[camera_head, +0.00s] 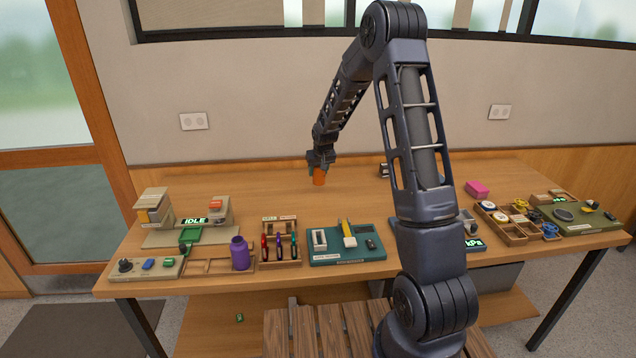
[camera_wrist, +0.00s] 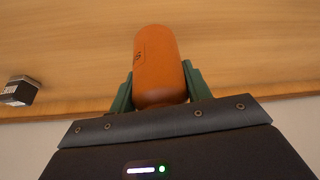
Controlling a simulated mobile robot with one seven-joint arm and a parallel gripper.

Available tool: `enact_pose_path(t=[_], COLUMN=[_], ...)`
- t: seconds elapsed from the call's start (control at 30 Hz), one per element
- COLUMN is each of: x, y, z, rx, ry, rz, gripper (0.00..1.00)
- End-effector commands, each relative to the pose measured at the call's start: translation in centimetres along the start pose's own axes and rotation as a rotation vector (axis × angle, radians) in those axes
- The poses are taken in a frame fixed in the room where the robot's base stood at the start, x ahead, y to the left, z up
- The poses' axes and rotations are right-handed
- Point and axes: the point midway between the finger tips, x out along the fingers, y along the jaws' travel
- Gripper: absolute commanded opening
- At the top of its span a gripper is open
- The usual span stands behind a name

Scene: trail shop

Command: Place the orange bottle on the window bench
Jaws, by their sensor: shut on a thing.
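The orange bottle (camera_head: 319,177) hangs below my gripper (camera_head: 320,167) at the back middle of a long wooden bench (camera_head: 240,186) that stands against the wall under the window. In the wrist view the orange bottle (camera_wrist: 158,66) sits between the two green fingers of my gripper (camera_wrist: 160,90), which are shut on its sides. I cannot tell whether the bottle's base touches the bench top. Bare wood shows around the bottle in the wrist view.
A purple bottle (camera_head: 240,254), a tool rack (camera_head: 281,243) and a teal tray (camera_head: 346,243) line the front. A pink block (camera_head: 477,189) and wooden organisers stand right. A small dark item (camera_head: 384,170) lies right of the bottle. The back left is clear.

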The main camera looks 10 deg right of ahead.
Motion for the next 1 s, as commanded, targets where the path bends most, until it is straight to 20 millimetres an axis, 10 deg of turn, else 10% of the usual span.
enact_pose_path(t=[0.93,0.97,1.0], x=[5.2,5.2,5.1], y=[0.0,0.0,0.0], z=[2.1,2.1,2.1], rx=[-0.001,-0.001,-0.001], ry=[0.001,0.001,0.001], rz=[0.0,0.0,0.0], gripper=[0.2,0.52,0.6])
